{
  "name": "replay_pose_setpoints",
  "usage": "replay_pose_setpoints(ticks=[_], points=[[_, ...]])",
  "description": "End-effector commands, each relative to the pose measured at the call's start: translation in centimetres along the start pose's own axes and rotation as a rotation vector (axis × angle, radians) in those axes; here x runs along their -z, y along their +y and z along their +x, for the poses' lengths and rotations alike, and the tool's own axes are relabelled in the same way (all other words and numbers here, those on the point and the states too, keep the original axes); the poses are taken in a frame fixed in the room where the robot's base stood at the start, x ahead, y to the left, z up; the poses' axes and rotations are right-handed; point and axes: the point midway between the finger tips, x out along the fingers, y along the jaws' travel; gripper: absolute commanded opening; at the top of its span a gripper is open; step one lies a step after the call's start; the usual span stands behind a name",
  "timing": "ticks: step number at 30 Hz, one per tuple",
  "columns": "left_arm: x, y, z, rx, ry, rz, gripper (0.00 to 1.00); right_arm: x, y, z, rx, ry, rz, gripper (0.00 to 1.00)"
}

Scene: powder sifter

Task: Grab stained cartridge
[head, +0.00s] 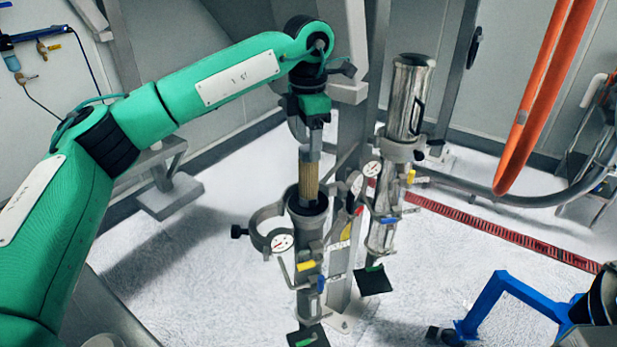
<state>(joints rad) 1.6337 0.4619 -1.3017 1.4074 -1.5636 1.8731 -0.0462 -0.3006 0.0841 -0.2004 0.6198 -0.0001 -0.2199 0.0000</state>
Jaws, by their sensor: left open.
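The stained cartridge (309,174) is a tan-brown, ribbed cylinder. It stands upright in the open top of a grey filter housing (307,207), with its upper part showing above the rim and its lower part hidden inside. My left gripper (310,147) comes down from above and is at the cartridge's top end. Its jaws are open, and I cannot tell whether they touch the cartridge. My right gripper is not in view.
An open ring clamp (262,232) and a gauge (282,243) stick out left of the housing. A second housing with a shiny metal cover (409,95) stands close on the right. A grey post (351,130) is behind. A blue frame (510,298) stands lower right.

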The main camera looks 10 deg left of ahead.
Motion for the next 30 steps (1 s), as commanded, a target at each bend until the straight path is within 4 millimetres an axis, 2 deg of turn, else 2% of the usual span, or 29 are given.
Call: replay_pose_setpoints(ticks=[1,4,13,22,23,30], points=[[-0.1,0.0,1.4,0.002,0.002,0.0,0.63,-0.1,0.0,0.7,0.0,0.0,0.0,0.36],[-0.1,0.0,2.8,0.002,0.001,0.0,0.63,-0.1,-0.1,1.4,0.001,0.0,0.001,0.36],[-0.1,0.0,3.1,0.001,-0.001,0.0,0.61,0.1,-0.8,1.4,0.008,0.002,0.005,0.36],[-0.1,0.0,3.1,0.001,0.0,0.0,0.03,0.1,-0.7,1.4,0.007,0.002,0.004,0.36],[-0.1,0.0,3.1,0.001,0.0,0.0,0.0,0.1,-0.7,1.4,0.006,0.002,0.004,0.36],[-0.1,0.0,3.0,0.001,-0.001,0.0,0.0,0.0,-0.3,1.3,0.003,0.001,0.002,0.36]])
